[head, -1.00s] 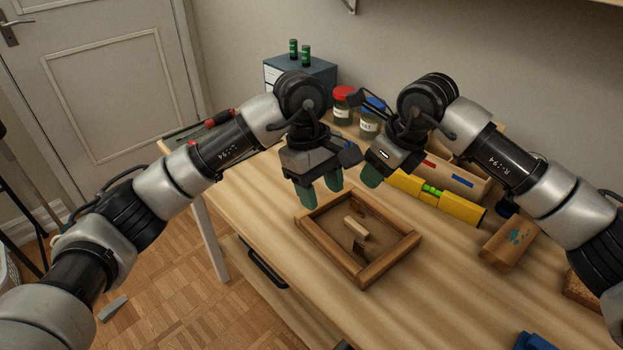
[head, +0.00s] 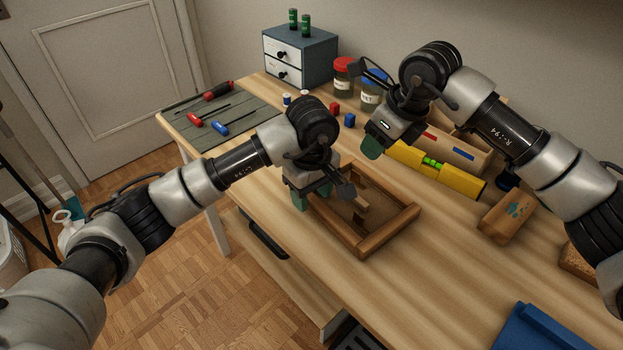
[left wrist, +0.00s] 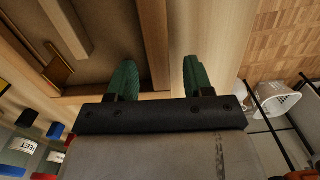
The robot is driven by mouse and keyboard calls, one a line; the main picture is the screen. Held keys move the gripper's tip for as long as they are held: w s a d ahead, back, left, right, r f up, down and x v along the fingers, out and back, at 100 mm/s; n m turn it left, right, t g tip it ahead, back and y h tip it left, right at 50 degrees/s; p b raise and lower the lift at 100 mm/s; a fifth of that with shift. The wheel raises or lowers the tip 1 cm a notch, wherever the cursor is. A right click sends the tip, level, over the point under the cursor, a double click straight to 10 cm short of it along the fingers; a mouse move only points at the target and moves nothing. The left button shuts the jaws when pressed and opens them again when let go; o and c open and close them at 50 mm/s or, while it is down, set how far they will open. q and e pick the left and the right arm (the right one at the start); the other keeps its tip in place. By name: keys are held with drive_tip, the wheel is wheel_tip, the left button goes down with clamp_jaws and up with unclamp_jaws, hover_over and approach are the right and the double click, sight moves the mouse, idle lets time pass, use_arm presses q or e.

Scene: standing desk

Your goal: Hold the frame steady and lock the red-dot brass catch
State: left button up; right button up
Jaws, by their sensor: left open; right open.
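The wooden frame (head: 393,237) lies flat on the desk, partly hidden behind my left arm. My left gripper (head: 311,194) is open at its left side. In the left wrist view the two green fingertips (left wrist: 159,78) stand on either side of one frame bar (left wrist: 153,35), with gaps visible. A light wooden block (left wrist: 67,27) lies inside the frame, beside a small brass-coloured piece (left wrist: 58,70) that may be the catch. I cannot make out a red dot. My right gripper (head: 373,147) is open and empty above the desk, behind the frame.
A yellow level (head: 464,205) and a wooden box lie behind and right of the frame. A brown block (head: 507,218) and a blue object (head: 540,330) are further right. Jars (head: 343,78), small coloured blocks and a tool mat (head: 240,115) are at the back.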

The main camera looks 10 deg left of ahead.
sight(354, 171)
use_arm(q)
drive_tip(key=shift+f, duration=0.2)
clamp_jaws()
use_arm(e)
drive_tip(key=shift+w+a, duration=0.15)
drive_tip(key=shift+a, duration=0.1)
drive_tip(key=c, duration=0.5)
drive_tip(key=shift+w+a+r+m+g+h, duration=0.2)
drive_tip(key=shift+w+a+g+h, duration=0.15)
drive_tip(key=shift+a+h, duration=0.25)
drive_tip(key=shift+w+a+r+m+g+h, duration=0.2)
drive_tip(key=shift+w+a+g+h, duration=0.1)
drive_tip(key=shift+a+h, duration=0.3)
drive_tip(key=shift+m+g+h, duration=0.25)
drive_tip(key=shift+m+h, duration=0.05)
drive_tip(key=shift+h, duration=0.3)
drive_tip(key=f, duration=0.7)
drive_tip(key=a+f, duration=0.1)
drive_tip(key=f, duration=0.2)
drive_tip(key=shift+w+f, duration=0.3)
drive_tip(key=shift+f, duration=0.1)
clamp_jaws()
